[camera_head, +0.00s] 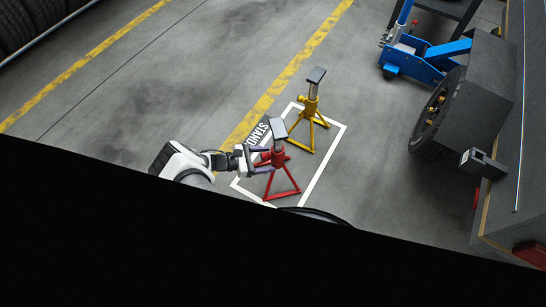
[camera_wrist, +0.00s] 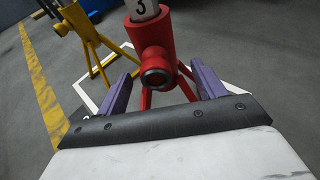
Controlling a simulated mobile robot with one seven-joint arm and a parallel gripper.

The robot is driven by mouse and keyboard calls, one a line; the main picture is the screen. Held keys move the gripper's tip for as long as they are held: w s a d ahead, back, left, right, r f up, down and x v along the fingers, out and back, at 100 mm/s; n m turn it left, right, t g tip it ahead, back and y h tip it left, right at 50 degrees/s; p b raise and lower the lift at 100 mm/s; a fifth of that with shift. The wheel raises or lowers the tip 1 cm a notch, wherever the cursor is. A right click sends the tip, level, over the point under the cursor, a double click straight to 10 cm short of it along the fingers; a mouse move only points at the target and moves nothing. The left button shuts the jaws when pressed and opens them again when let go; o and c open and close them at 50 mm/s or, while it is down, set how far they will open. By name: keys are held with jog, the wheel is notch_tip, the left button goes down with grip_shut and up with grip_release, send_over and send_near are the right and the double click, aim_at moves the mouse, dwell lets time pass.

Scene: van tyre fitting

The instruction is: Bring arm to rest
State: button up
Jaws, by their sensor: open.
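My gripper (camera_head: 262,160) is at the end of my white arm, beside the red jack stand (camera_head: 279,157). In the wrist view the open jaws of my gripper (camera_wrist: 158,84) point at the red stand (camera_wrist: 151,42), with one purple finger on each side of its collar. Whether they touch it I cannot tell. The red stand is upright on its three legs on the floor. A part marked "3" shows at its top in the wrist view.
A yellow jack stand (camera_head: 309,106) stands behind the red one, in the same white-outlined floor box (camera_head: 334,146) marked "STAND". A blue jack (camera_head: 440,50), a wheel (camera_head: 434,113) and the van's side (camera_head: 510,150) are at right. Tyres (camera_head: 30,22) are at upper left. The floor (camera_head: 150,90) left of the stands is clear.

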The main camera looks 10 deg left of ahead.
jog(key=p+v, duration=0.1)
jog(key=v, duration=0.9)
jog(key=shift+d+r, duration=0.1)
jog(key=shift+r, duration=0.05)
